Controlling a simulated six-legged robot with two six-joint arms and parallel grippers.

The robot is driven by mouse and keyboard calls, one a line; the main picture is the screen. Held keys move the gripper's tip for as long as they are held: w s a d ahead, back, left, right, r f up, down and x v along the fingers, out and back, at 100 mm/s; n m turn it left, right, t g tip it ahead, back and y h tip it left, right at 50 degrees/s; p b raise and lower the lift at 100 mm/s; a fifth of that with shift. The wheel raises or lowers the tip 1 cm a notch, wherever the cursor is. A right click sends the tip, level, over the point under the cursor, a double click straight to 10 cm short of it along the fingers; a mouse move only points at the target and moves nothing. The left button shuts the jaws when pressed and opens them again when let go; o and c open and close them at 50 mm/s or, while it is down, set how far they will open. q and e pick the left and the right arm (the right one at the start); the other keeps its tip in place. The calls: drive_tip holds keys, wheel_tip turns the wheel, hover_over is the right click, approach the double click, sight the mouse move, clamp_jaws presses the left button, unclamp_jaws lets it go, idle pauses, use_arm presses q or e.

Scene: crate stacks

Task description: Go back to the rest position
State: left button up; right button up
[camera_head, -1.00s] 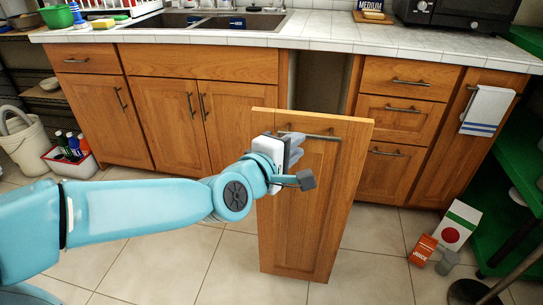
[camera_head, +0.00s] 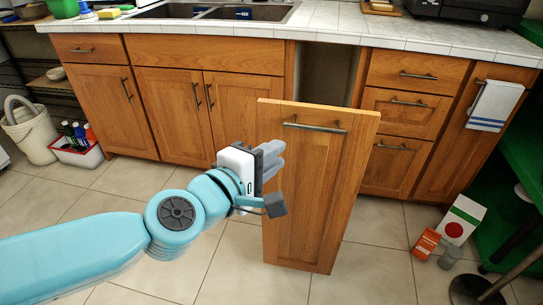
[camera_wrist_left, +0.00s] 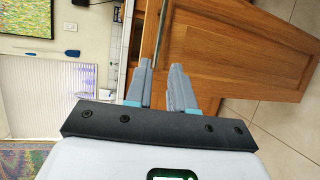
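A tall wooden pull-out front (camera_head: 318,200) stands well forward of the cabinet row. Its metal bar handle (camera_head: 315,127) is near its top edge. My left gripper (camera_head: 274,160) is left of and below the handle in the head view, apart from it. In the left wrist view its two grey fingers (camera_wrist_left: 160,82) are spread with a gap and nothing between them. The handle (camera_wrist_left: 162,30) and wooden panel (camera_wrist_left: 235,50) show beyond the fingertips. My right gripper is in neither view.
A dark opening (camera_head: 326,72) is behind the pulled-out front. The tiled counter (camera_head: 330,28) runs above. A green shelf (camera_head: 515,170) and a white box (camera_head: 462,221) stand at right; a bucket (camera_head: 30,135) stands at left. The tile floor in front is mostly clear.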

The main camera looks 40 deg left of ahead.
use_arm(q)
drive_tip(key=w+d+f+m+g+h, duration=0.1)
drive_tip(key=w+d+f+m+g, duration=0.15)
drive_tip(key=f, duration=0.75)
drive_tip(key=w+d+f+m+g+h, duration=0.1)
drive_tip(key=d+f+g, duration=0.15)
drive_tip(key=f, duration=0.65)
drive_tip(key=w+d+f+m+g+h, duration=0.15)
drive_tip(key=f+g, duration=0.25)
drive_tip(key=f, duration=0.6)
drive_tip(key=s+d+f+m+g+h, duration=0.1)
drive_tip(key=s+d+f+m+g, duration=0.1)
drive_tip(key=s+d+f+m, duration=0.4)
drive_tip(key=s+d+f+m+g+h, duration=0.1)
drive_tip(key=s+f+g, duration=0.15)
drive_tip(key=f, duration=0.55)
drive_tip(key=s+d+f+m+g+h, duration=0.1)
drive_tip(key=s+d+f+m+g, duration=0.1)
drive_tip(key=s+d+f+m, duration=0.3)
wheel_tip(320, 180, up, 27)
drive_tip(key=m+p, duration=0.1)
drive_tip(key=p, duration=2.7)
drive_tip(key=shift+w+a+m, duration=0.3)
drive_tip(key=shift+w, duration=0.1)
